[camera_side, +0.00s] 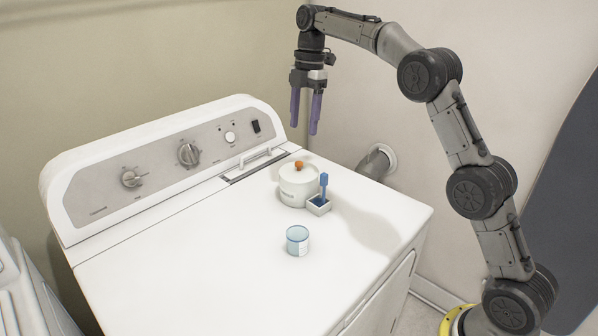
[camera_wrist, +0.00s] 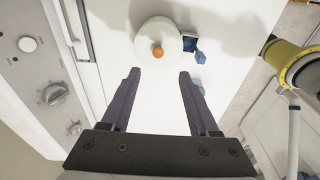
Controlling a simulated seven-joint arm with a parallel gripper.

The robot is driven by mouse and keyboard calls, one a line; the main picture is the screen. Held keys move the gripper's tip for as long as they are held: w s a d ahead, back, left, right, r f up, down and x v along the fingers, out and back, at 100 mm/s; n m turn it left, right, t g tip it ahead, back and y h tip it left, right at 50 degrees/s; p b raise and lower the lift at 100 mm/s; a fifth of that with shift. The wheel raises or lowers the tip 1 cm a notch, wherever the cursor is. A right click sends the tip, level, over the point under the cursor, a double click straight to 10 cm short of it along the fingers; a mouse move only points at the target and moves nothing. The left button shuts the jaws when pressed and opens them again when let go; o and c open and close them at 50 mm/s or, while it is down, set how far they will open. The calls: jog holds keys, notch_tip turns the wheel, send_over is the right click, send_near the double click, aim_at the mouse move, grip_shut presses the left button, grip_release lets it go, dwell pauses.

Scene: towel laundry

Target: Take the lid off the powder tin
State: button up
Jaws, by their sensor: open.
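The powder tin (camera_side: 294,191) is round and white and stands on top of the white machine. Its white lid (camera_side: 293,176) with an orange knob (camera_side: 299,164) is on it. In the wrist view the lid (camera_wrist: 151,37) and the orange knob (camera_wrist: 158,52) show from above, beyond my fingertips. My gripper (camera_side: 306,128) hangs above and behind the tin, its purple fingers pointing down. The fingers are apart with nothing between them, and they also show in the wrist view (camera_wrist: 158,75).
A clear blue cup (camera_side: 297,241) stands nearer the front. The control panel (camera_side: 175,160) rises at the back. The machine's left top is clear.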

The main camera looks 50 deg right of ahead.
aim_at(299, 162)
jog(key=f, duration=0.6)
jog(key=a+f, duration=0.1)
jog(key=f, duration=0.3)
jog(key=shift+w+a+f, duration=0.1)
jog(key=shift+w, duration=0.1)
grip_shut()
